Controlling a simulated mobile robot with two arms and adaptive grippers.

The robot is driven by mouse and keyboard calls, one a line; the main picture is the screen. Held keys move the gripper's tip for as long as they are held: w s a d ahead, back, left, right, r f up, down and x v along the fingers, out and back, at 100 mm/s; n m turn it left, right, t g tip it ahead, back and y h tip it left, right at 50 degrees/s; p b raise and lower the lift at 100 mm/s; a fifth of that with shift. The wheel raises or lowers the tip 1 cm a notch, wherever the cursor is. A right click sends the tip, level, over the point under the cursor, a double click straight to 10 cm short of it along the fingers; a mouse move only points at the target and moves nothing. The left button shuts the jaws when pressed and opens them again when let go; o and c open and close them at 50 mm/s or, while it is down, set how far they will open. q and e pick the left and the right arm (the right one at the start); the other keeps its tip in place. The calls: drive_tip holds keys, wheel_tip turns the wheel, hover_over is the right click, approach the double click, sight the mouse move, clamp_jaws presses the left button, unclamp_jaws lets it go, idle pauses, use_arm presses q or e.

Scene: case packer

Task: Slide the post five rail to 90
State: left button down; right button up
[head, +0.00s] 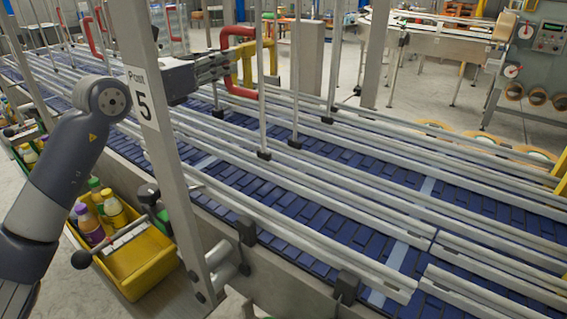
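The grey post (165,150) with a white "Post 5" sign (143,100) stands upright at the left, beside the conveyor. A near silver guide rail (300,246) runs along the belt's near edge, held by black clamps (346,286). I cannot tell which rail belongs to post five, and no scale reading is legible. My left arm comes in from the left and passes behind the post. My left gripper (214,66) is over the conveyor, near a red bent tube; its finger opening is unclear. I see nothing held in it. My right gripper is out of view.
The blue conveyor belt (290,205) carries several parallel rails and thin upright rods. A lever with a black knob (82,259) sticks out above a yellow bin (140,262) of bottles. A red tube (240,42) and a yellow bracket (247,68) stand behind my gripper.

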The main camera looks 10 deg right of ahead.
use_arm(q)
drive_tip(key=shift+s+a+f, duration=0.1)
drive_tip(key=shift+a, duration=0.05)
idle(0.6)
drive_tip(key=shift+s+a+b, duration=0.3)
drive_tip(key=shift+a+b, duration=0.1)
drive_tip(key=shift+s+a, duration=0.2)
drive_tip(key=shift+a, duration=0.05)
drive_tip(key=c, duration=1.4)
unclamp_jaws()
drive_tip(key=shift+c, duration=0.2)
